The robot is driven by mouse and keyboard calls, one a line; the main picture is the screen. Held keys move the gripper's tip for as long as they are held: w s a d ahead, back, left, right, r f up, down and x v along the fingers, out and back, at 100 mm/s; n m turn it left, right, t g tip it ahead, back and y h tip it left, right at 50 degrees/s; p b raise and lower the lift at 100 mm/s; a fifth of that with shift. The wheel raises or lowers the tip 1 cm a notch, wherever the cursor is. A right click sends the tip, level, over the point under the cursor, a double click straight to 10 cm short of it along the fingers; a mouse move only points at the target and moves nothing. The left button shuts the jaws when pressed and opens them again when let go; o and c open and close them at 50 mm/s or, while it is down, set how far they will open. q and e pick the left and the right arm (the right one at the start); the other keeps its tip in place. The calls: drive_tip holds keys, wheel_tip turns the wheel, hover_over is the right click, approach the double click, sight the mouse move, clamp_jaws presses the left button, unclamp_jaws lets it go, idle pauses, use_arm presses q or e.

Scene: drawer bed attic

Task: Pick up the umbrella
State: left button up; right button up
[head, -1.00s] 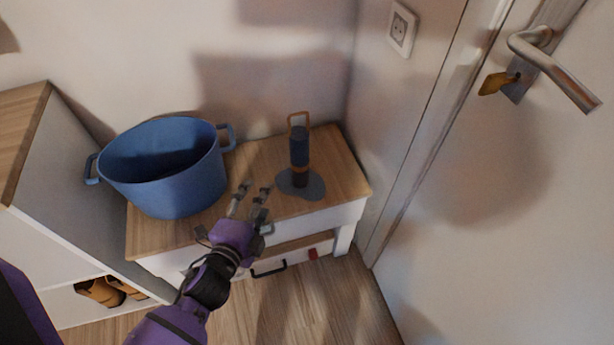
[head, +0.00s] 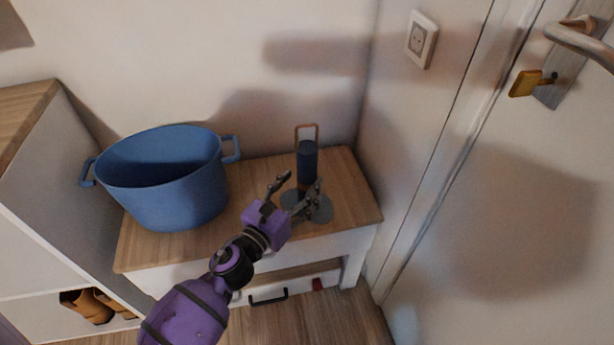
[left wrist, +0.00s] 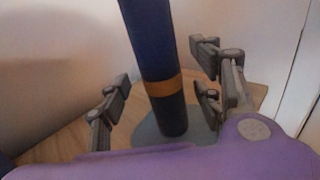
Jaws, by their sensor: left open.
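The umbrella (head: 307,160) is dark blue with an orange band and a tan loop handle on top. It stands upright on a grey round base (head: 322,209) on the small wooden-topped bench. My left gripper (head: 297,186) is open at the umbrella's lower part. In the left wrist view, the umbrella (left wrist: 155,60) rises between the two spread fingers of the gripper (left wrist: 165,92), with gaps visible on both sides. The umbrella's top is out of that view. In the head view the fingers partly hide its lower end. My right gripper is not in view.
A large blue pot (head: 172,185) stands on the bench (head: 240,225), left of the umbrella. A white shelf with brown shoes (head: 88,305) is at the left. A wall and a door with a handle (head: 580,42) are close on the right.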

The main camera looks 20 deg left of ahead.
sight(302, 183)
use_arm(q)
drive_tip(key=w, duration=0.3)
drive_tip(key=shift+w+d, duration=0.15)
drive_tip(key=shift+d, duration=0.2)
drive_tip(key=shift+c, duration=0.4)
clamp_jaws()
drive_tip(key=shift+r, duration=0.1)
